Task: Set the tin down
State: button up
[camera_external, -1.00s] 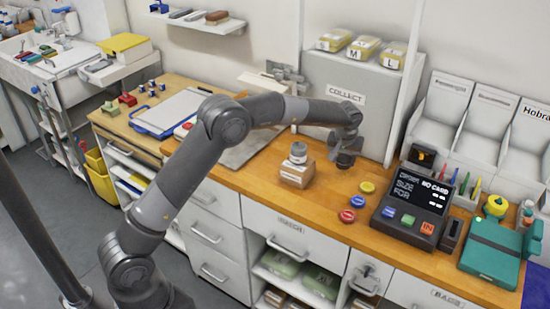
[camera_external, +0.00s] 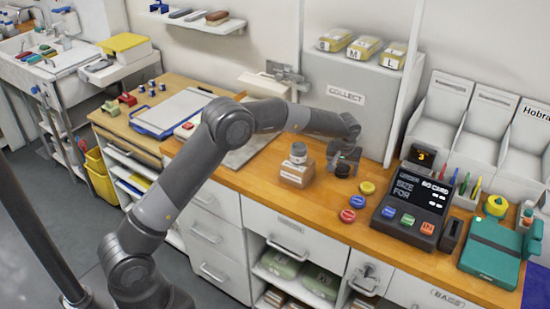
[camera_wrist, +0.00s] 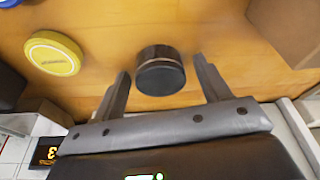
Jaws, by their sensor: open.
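A small dark round tin (camera_external: 343,171) stands upright on the wooden counter, right of the small cardboard box. In the wrist view the tin (camera_wrist: 160,72) shows with its dark lid between my two fingers. My gripper (camera_external: 345,158) is just above and around it in the external view. In the wrist view my gripper (camera_wrist: 161,68) is open, with a visible gap on both sides of the tin. The tin's underside is hidden.
A cardboard box (camera_external: 297,173) with a grey jar (camera_external: 298,152) on it stands left of the tin. Yellow (camera_external: 367,187), blue (camera_external: 357,201) and red (camera_external: 347,216) discs lie in front and to the right. A dark console (camera_external: 412,210) stands further right. The collect cabinet (camera_external: 345,110) is behind.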

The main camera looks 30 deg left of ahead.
jog(key=shift+r, duration=0.1)
jog(key=a+v, duration=0.1)
jog(key=v, duration=1.1)
jog(key=s+a+r+m, duration=0.1)
jog(key=s+a+r, duration=1.1)
jog(key=s+a, duration=0.45)
jog(key=s+a+f, duration=0.1)
jog(key=s+a, duration=0.2)
jog(key=s, duration=0.5)
jog(key=s+a+f+m+t, duration=0.1)
jog(key=s+a+f, duration=0.1)
jog(key=s, duration=0.7)
jog(key=s+a+f+t, duration=0.1)
jog(key=s+a, duration=0.3)
jog(key=s, duration=0.4)
jog(key=shift+s+f+m+h, duration=0.25)
jog(key=shift+f+m+h, duration=0.15)
jog(key=shift+f, duration=0.2)
